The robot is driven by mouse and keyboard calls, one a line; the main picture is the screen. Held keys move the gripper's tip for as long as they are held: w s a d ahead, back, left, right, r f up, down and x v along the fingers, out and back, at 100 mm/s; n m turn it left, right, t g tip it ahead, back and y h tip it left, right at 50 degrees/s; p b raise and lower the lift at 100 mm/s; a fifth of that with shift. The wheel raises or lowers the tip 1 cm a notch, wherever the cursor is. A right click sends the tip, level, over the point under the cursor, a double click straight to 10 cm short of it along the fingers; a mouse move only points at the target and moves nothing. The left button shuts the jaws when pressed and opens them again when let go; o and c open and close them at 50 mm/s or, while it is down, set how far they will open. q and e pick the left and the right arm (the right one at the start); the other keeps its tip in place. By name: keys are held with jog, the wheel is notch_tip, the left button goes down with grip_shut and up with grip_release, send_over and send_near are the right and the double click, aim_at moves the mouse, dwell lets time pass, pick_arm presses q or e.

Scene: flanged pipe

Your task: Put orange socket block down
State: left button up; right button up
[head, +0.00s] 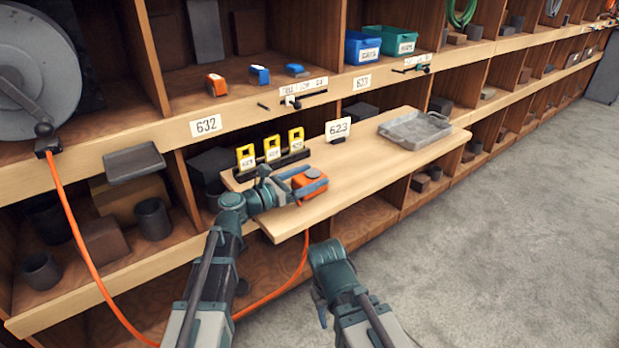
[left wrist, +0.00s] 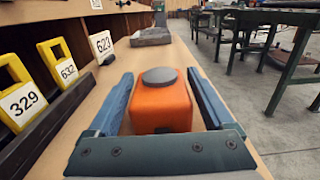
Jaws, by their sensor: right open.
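The orange socket block (head: 309,183) is an orange box with a grey round cap on top. It is at the near left part of the pale wooden board (head: 362,166), low at its surface; I cannot tell whether it bears on the wood. The left wrist view shows the block (left wrist: 160,105) upright between the fingers of my left gripper (left wrist: 160,85). My right gripper (head: 322,308) is open and empty, low in front of the board.
Several yellow number tags (head: 271,150) stand in a dark rack behind the block. A 623 sign (head: 338,129) and a grey tray (head: 414,129) are farther along the board. The board between block and tray is clear. An orange hose (head: 82,245) hangs left.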

pick_arm(q)
jog(key=shift+o, duration=0.7)
jog(key=shift+r, duration=0.1)
jog(key=shift+s+a+r, duration=0.1)
jog(key=shift+s+a, duration=0.05)
jog(key=v, duration=1.1)
jog(key=shift+s+a, duration=0.15)
jog(key=shift+a, duration=0.1)
